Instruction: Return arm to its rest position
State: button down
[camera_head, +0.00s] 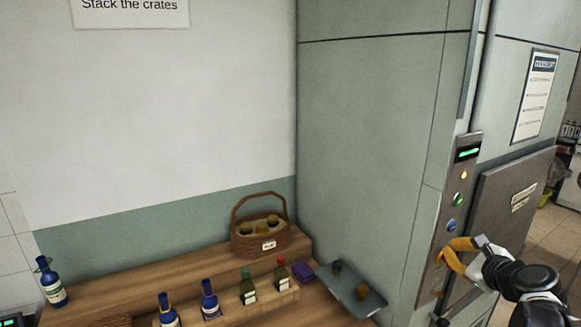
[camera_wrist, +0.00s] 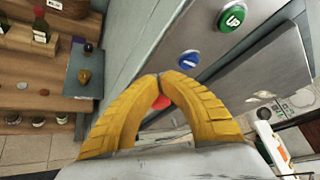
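My gripper (camera_head: 442,258) is at the right, in front of the grey lift-style control panel (camera_head: 467,172). In the wrist view, its two yellow fingers (camera_wrist: 160,77) arch together and their tips meet, with nothing seen held between them. A red round spot (camera_wrist: 161,102) shows through the gap below the tips; it looks like a button behind them. A green UP button (camera_wrist: 233,18) and a blue button (camera_wrist: 188,60) lie beyond the fingers. I cannot tell whether the fingertips touch the panel.
A grey door (camera_head: 510,220) stands right of the panel. Open tiled floor (camera_head: 533,237) lies beyond.

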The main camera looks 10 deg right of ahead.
jog(key=s+a+f+n+g+y+b, duration=0.1)
jog(key=a+f+n+b, duration=0.15)
jog(key=a+n, duration=0.35)
jog(key=s+a+f+n+g+y+b, duration=0.1)
jog(key=s+a+f+n+b, duration=0.15)
jog(key=a, duration=0.65)
jog(key=s+a+f+n+g+b, duration=0.2)
jog(key=s+a+f+n+b, duration=0.2)
jog(key=s+a+f+n, duration=0.2)
jog(key=s+a+f+n+g+b, duration=0.2)
jog(key=s+a+f+n+b, duration=0.3)
jog(key=s+n, duration=0.5)
notch_tip(320, 180, down, 3)
jog(key=a+n, duration=0.2)
jog(key=n, duration=0.1)
jog(key=shift+s+r+g+h, duration=0.2)
jog(key=shift+g+h, duration=0.1)
jog(key=shift+g, duration=0.1)
jog(key=shift+a+n, duration=0.1)
jog(key=shift+n, duration=0.15)
